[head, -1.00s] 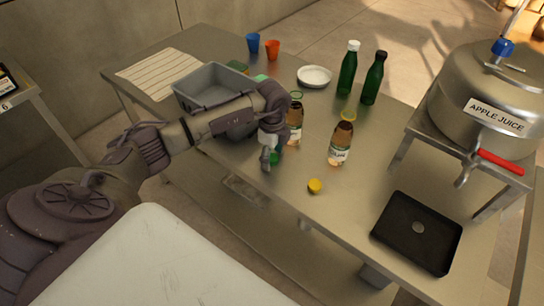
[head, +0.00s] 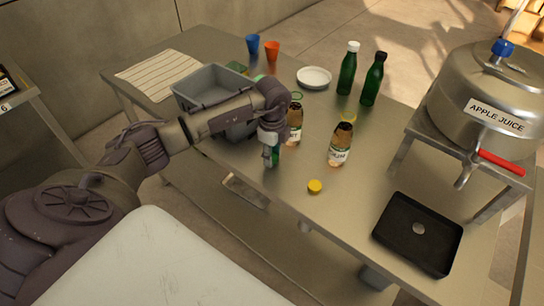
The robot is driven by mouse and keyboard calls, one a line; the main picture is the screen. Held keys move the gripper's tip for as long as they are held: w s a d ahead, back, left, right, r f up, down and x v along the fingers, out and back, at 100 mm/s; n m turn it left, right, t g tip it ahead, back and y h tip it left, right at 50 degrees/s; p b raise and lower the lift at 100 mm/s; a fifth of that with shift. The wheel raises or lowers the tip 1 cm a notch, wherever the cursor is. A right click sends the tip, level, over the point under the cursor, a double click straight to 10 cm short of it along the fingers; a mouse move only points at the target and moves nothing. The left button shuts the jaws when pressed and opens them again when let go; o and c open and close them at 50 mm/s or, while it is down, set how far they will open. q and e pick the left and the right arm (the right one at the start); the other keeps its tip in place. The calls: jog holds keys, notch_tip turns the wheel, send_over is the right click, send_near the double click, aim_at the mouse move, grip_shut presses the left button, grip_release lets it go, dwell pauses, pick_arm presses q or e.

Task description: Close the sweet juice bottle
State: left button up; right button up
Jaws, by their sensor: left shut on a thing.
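A brown juice bottle (head: 295,133) with a pale label stands upright on the steel table, partly hidden by my left gripper. A green ring is at its top and I see no cap there. The label is too covered to read fully. A second brown bottle (head: 340,147) stands to its right, with a yellow ring at its top. My left gripper (head: 271,158) points down just in front and left of the first bottle. It is shut on a small green cap, mostly hidden by the fingers. A yellow cap (head: 315,186) lies on the table. My right gripper is out of view.
A grey bin (head: 190,101) stands behind my left arm. Two green bottles (head: 347,74) (head: 373,80) and a white plate (head: 314,77) are farther back. A black tray (head: 392,243) and an apple juice kettle (head: 450,100) are at right. The table around the yellow cap is clear.

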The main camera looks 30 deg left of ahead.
pick_arm(q)
notch_tip(320, 180, up, 3)
jog(key=shift+w+f+b, duration=0.1)
jog(key=shift+b, duration=0.4)
jog(key=s+d+r+b, duration=0.2)
jog(key=d+r, duration=0.5)
jog(key=d, duration=0.4)
jog(key=shift+d+r+b, duration=0.2)
jog(key=shift+d+b, duration=0.05)
jog(key=shift+b, duration=0.1)
